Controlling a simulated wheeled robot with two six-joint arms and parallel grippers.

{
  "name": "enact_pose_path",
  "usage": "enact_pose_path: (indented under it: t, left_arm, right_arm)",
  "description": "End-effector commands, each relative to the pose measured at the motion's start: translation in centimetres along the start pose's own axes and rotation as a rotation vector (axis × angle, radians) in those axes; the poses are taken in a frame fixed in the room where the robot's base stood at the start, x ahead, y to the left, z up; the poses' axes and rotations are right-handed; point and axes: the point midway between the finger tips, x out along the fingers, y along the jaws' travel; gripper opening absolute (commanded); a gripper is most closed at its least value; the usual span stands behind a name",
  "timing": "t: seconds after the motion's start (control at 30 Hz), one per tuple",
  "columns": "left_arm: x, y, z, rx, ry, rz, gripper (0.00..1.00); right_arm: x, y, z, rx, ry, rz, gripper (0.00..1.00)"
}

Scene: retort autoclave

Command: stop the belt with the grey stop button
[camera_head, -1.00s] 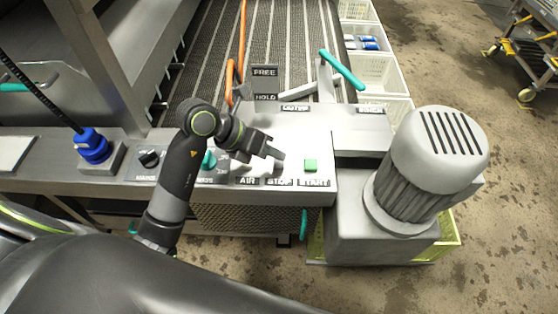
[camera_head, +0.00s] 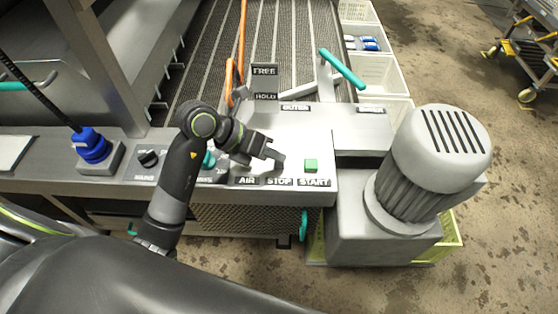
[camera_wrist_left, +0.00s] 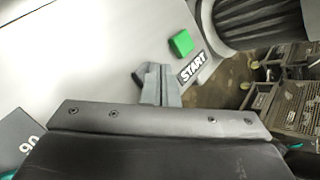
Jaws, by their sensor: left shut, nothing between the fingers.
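My left gripper (camera_head: 279,160) is shut and empty, low over the control panel (camera_head: 318,127), just above the STOP label (camera_head: 279,182). Its fingertips also show in the left wrist view (camera_wrist_left: 157,84). The grey stop button is not seen; the gripper covers the spot behind its label, and I cannot tell whether the tips touch it. The green start button (camera_head: 310,165) stands right of the fingertips, behind the START label (camera_head: 314,183), and shows in the left wrist view (camera_wrist_left: 182,42). The slatted belt (camera_head: 217,50) lies behind the panel. My right gripper is not in view.
A grey motor (camera_head: 437,150) stands right of the panel. A teal-handled lever (camera_head: 342,69) and orange handle (camera_head: 230,82) rise behind the panel. A black knob (camera_head: 149,158) and blue plug (camera_head: 92,146) are at the left. White crates (camera_head: 381,75) stand at the back right.

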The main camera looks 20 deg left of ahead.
Motion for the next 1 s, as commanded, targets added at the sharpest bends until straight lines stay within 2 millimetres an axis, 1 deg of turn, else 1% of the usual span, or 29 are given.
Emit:
enact_pose_path:
  t: [1.0]
  left_arm:
    - [0.74,0.53,-0.55,-0.001,0.001,0.0,0.0]
  right_arm:
    - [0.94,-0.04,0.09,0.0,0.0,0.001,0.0]
